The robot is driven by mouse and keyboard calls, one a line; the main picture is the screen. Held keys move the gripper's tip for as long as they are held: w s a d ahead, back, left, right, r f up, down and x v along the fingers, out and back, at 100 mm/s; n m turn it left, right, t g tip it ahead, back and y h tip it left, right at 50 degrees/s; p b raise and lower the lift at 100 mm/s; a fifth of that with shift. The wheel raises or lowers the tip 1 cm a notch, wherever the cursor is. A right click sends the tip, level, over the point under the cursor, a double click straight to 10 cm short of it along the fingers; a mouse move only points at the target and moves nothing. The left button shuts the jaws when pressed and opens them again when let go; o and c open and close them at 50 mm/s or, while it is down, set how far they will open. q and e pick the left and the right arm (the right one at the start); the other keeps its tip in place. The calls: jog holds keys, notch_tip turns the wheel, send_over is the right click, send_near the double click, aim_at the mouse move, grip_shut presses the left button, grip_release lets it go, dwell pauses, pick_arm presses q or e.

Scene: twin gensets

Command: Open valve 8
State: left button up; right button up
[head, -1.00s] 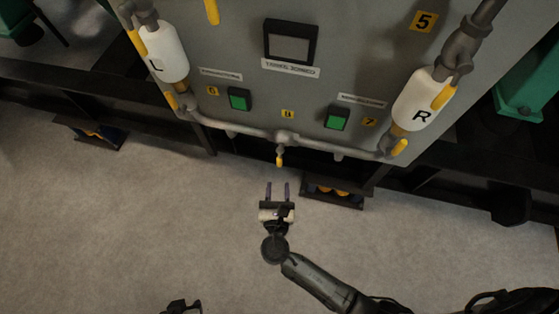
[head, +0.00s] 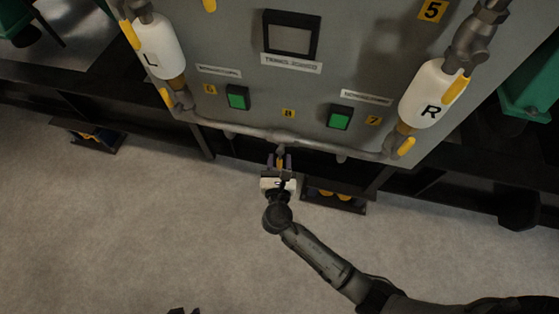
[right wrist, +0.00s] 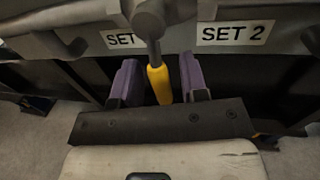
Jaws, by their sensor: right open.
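Valve 8 is the small valve with a yellow handle (head: 280,164) hanging from the middle of the grey pipe, below the yellow label 8 (head: 288,114). In the right wrist view the yellow handle (right wrist: 160,85) points down toward me from a grey stem. My right gripper (head: 280,159) is open, with one purple finger on each side of the handle. In the right wrist view a gap shows between the handle and each finger (right wrist: 158,78). A dark tip at the bottom edge of the head view looks like my left gripper (head: 183,311); its jaws cannot be made out.
The grey panel (head: 235,50) carries two green buttons (head: 237,97) and labels. White cylinders L (head: 160,47) and R (head: 430,93) flank it, with yellow handles near them. The horizontal pipe (head: 240,132) runs just above my gripper. Open floor lies in front.

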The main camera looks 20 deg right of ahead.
jog(key=shift+c, duration=0.4)
grip_shut()
